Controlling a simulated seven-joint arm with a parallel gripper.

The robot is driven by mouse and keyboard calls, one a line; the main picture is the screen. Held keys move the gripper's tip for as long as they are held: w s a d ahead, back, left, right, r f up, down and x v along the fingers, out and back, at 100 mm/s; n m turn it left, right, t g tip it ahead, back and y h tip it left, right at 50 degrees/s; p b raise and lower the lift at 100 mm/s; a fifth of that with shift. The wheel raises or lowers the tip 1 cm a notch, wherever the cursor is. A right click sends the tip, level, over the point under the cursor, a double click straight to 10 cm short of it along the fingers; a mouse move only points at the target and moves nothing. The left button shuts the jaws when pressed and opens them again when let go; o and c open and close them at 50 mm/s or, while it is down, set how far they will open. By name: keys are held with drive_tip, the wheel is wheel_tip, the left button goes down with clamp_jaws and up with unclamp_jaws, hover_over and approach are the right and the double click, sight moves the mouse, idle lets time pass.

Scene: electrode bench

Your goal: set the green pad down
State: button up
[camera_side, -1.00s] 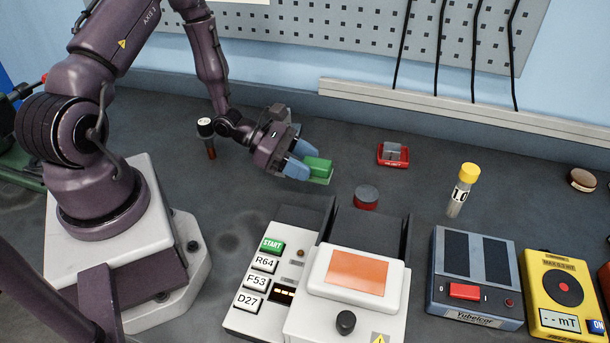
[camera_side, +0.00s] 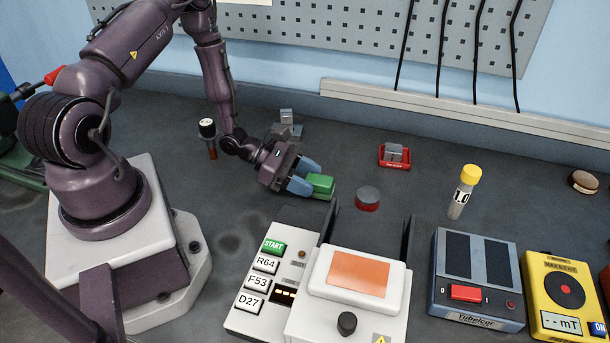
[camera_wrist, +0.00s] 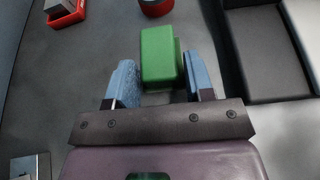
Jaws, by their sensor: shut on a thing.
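The green pad (camera_side: 320,185) is a small green block between the blue fingers of my gripper (camera_side: 305,178). My gripper is shut on it, with the fingers pointing right and down in the side view. In the wrist view the green pad (camera_wrist: 160,55) sticks out past the fingertips of my gripper (camera_wrist: 155,85). The pad is low, close to the dark bench top (camera_side: 260,215). I cannot tell whether it touches the bench.
A round red and grey piece (camera_side: 367,198) stands just right of the pad. The white device with an orange panel (camera_side: 355,275) is in front. A red tray with a grey block (camera_side: 394,155) and a grey metal piece (camera_side: 286,125) lie behind. A yellow-capped vial (camera_side: 464,190) stands right.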

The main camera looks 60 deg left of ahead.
drive_tip(key=o, duration=0.9)
drive_tip(key=shift+s+a+f, duration=0.2)
drive_tip(key=shift+a+f, duration=0.05)
drive_tip(key=shift+f, duration=0.15)
drive_tip(key=shift+r, duration=0.1)
drive_tip(key=shift+r, duration=0.3)
drive_tip(key=v, duration=0.7)
drive_tip(key=r+v, duration=0.1)
drive_tip(key=v, duration=0.3)
drive_tip(key=shift+s+a+r, duration=0.1)
drive_tip(key=shift+s+r, duration=0.05)
drive_tip(key=shift+r, duration=0.1)
drive_tip(key=s+d+r+m+g+y, duration=0.1)
drive_tip(key=s+d+r+m+y, duration=0.1)
drive_tip(key=r+m, duration=0.7)
drive_tip(key=s+d+r+m+g+y, duration=0.1)
drive_tip(key=s+d+r+m+y, duration=0.2)
drive_tip(key=d+r+m, duration=0.3)
drive_tip(key=s+d+r+m+g+y, duration=0.2)
drive_tip(key=d+r+m+y, duration=0.2)
drive_tip(key=r+m, duration=0.7)
drive_tip(key=shift+s+d+r+m+y, duration=0.1)
drive_tip(key=shift+r+m+y, duration=0.1)
drive_tip(key=shift+r, duration=0.35)
drive_tip(key=shift+s+r+m+y, duration=0.1)
drive_tip(key=shift+s+r+m, duration=0.1)
drive_tip(key=shift+r, duration=0.35)
